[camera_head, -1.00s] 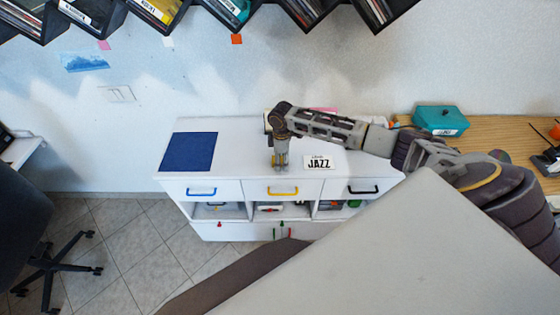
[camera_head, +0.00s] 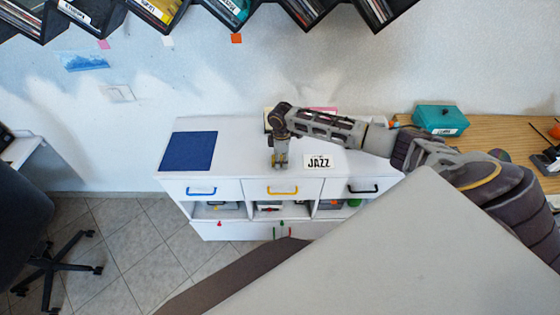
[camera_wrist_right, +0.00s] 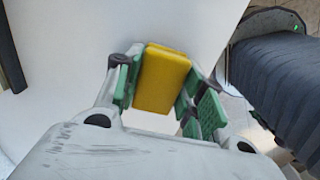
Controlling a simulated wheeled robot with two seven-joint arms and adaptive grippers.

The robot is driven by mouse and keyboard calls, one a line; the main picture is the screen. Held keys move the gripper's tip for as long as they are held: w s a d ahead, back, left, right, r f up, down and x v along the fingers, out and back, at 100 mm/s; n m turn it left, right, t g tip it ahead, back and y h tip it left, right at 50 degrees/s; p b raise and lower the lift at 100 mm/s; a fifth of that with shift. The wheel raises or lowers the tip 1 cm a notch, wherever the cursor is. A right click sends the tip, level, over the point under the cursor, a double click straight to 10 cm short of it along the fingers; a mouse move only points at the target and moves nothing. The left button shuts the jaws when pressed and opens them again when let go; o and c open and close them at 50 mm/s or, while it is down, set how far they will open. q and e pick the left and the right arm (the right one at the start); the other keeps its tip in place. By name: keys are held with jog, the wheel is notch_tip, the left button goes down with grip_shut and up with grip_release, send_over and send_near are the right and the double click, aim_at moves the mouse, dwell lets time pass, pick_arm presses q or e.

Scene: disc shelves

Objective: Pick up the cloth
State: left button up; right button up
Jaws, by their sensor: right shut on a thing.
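The yellow cloth (camera_wrist_right: 161,78) shows in the right wrist view as a thick folded block between the green-padded fingers of my right gripper (camera_wrist_right: 166,92). The fingers are shut on it. In the head view my right gripper (camera_head: 280,163) points down over the white cabinet top, just left of the JAZZ label. There only a little yellow shows at the fingertips, and I cannot tell whether the cloth still touches the top. My left gripper is not in view.
The white cabinet (camera_head: 235,150) has a dark blue square (camera_head: 189,151) at its left and drawers with blue, yellow and black handles. The JAZZ card (camera_head: 318,161) lies right of the gripper. A teal box (camera_head: 440,118) stands on the wooden desk. Disc shelves hang above.

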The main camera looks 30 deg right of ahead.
jog(key=shift+r, duration=0.15)
jog(key=shift+r+b, duration=0.55)
jog(key=shift+r, duration=4.3)
jog(key=o, duration=0.3)
jog(key=shift+c, duration=1.4)
